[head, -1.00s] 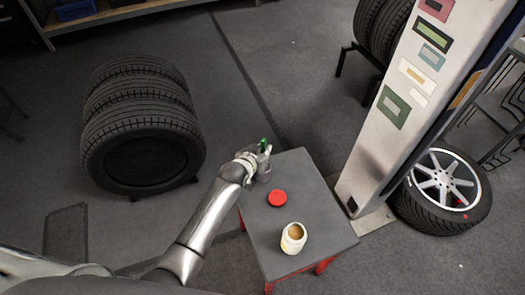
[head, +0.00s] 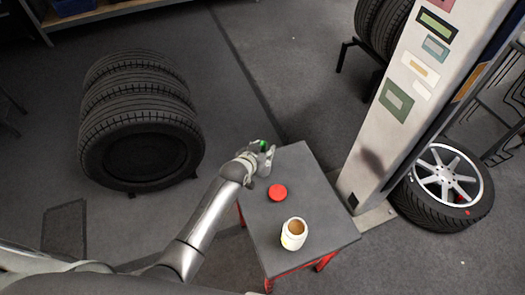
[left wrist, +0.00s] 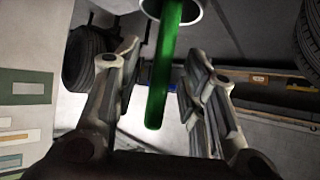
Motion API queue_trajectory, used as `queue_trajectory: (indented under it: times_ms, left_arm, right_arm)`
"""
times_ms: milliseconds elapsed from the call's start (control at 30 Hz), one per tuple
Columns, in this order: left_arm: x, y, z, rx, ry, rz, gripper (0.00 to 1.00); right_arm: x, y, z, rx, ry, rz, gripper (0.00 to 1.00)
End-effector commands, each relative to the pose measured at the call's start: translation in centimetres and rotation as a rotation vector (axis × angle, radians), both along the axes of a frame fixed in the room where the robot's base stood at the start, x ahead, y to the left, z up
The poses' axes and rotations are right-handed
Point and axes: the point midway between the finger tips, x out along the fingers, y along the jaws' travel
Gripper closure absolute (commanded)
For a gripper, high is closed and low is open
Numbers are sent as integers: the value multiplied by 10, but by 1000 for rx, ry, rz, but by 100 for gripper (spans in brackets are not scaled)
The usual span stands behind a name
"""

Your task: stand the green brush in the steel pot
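The green brush (left wrist: 166,70) shows in the left wrist view as a green handle reaching into the round mouth of the steel pot (left wrist: 197,16). Only the pot's rim and dark inside show there. My left gripper (left wrist: 160,65) is open, with a finger on each side of the handle and a gap on both sides. In the head view my left gripper (head: 266,158) is at the far left corner of the small table, with a bit of the green brush (head: 264,145) beside its fingers. The pot is hard to make out there. My right gripper is not in view.
The grey table (head: 318,218) also holds a red disc (head: 278,193) and a cream jar (head: 292,240) with a brown inside. A tall pale panel (head: 385,125) stands right of the table. Stacked tyres (head: 140,125) stand at the left, with bare floor between.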

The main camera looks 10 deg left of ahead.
Motion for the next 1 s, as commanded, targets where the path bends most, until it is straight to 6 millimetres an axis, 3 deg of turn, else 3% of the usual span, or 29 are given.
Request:
queue_trajectory:
  times_ms: [433,1000]
  left_arm:
    - [-11,2,7,0,1,0,61]
    - [-79,16,55,0,0,0,61]
  right_arm:
    - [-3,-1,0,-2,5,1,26]
    - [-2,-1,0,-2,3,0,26]
